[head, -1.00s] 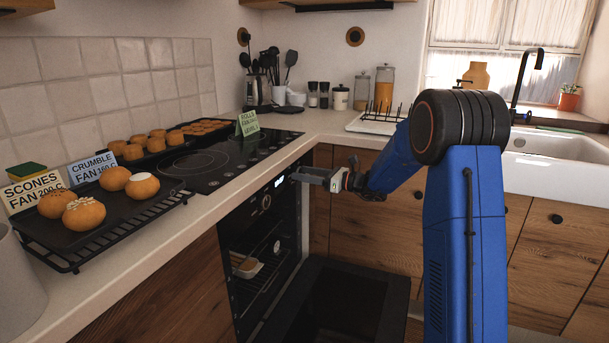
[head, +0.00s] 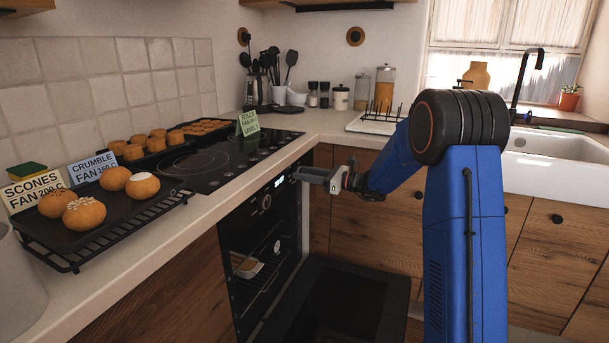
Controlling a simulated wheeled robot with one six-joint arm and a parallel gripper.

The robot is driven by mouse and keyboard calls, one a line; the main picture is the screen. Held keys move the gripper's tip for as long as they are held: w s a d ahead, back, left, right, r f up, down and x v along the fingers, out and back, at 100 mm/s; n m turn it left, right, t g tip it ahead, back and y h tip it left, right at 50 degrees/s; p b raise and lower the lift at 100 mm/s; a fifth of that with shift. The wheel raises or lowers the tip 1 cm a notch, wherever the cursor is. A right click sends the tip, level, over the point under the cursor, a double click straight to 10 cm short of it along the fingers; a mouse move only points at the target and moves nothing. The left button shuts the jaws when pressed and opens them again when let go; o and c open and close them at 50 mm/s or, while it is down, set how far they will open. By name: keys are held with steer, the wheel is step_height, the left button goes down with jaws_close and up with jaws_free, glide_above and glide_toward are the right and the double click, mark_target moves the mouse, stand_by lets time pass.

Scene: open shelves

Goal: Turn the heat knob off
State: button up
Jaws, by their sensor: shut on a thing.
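The oven is built in under the counter, and its black control panel (head: 254,217) faces right. One round knob (head: 265,202) shows on the panel, left of a small lit display (head: 279,181). My gripper (head: 298,174) reaches left to the far end of the panel, right of the display. It is shut on a knob there, which the fingers hide. I cannot read that knob's setting.
The oven door (head: 335,303) hangs open and low in front of the oven. A dish (head: 246,266) sits on a rack inside. Baking trays (head: 120,208) with buns and a black hob (head: 205,163) are on the counter above.

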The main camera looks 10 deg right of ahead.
steer(key=n, duration=2.8)
steer(key=shift+f+n, duration=0.15)
steer(key=shift+n, duration=0.15)
stand_by(0.3)
steer(key=o, duration=1.1)
steer(key=v, duration=1.7)
steer(key=shift+s+d, duration=0.15)
steer(key=shift+d, duration=0.05)
